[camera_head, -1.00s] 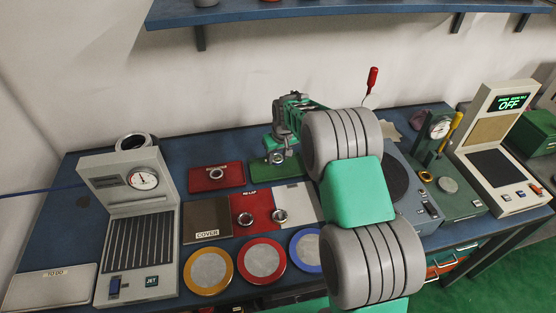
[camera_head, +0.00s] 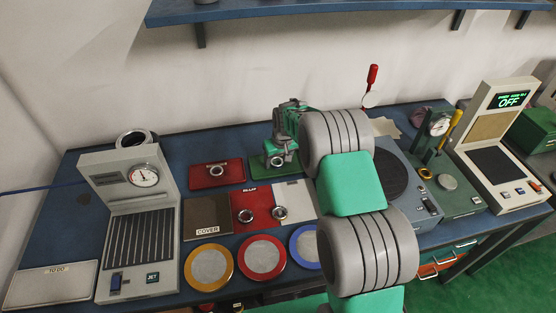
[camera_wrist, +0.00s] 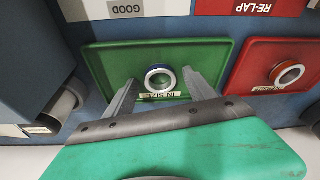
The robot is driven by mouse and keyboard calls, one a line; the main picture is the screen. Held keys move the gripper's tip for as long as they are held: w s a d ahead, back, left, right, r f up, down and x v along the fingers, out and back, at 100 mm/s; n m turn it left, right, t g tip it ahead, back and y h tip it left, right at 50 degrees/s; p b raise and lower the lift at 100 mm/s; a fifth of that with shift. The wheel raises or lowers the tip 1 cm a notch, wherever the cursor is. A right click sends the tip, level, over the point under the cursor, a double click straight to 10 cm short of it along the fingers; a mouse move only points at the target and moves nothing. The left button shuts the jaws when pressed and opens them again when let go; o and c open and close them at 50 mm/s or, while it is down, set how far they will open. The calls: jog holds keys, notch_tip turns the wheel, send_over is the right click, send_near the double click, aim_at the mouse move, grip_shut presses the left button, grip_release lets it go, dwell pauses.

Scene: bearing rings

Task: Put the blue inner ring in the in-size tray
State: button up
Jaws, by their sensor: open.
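The green in-size tray (camera_head: 262,176) lies at the back middle of the bench; its label shows in the wrist view (camera_wrist: 110,62). A ring with a blue edge, the blue inner ring (camera_wrist: 159,78), lies on the tray by the label; it also shows in the head view (camera_head: 277,160). My gripper (camera_wrist: 158,74) is open, its two fingers apart on either side of the ring. In the head view my gripper (camera_head: 286,150) is low over the tray. I cannot tell whether a finger touches the ring.
A red tray (camera_head: 202,182) with another ring stands left of the green one. In front, a re-lap pad (camera_head: 258,206) with rings, a cover plate (camera_head: 200,228) and round mats (camera_head: 208,268) fill the bench. A gauge stand (camera_head: 118,190) is at left.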

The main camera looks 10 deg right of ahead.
jog(key=shift+r+p, duration=0.35)
jog(key=s+r+b, duration=0.1)
jog(key=s+r, duration=0.5)
jog(key=r, duration=0.3)
jog(key=s+r+b, duration=0.1)
jog(key=s+r, duration=0.5)
jog(key=r, duration=0.3)
jog(key=s+r+m, duration=0.1)
jog(key=s+m, duration=0.1)
jog(key=s, duration=1.8)
jog(key=shift+s+a+h, duration=0.15)
jog(key=shift+s+h, duration=0.15)
jog(key=shift+s, duration=0.05)
jog(key=shift+c, duration=0.3)
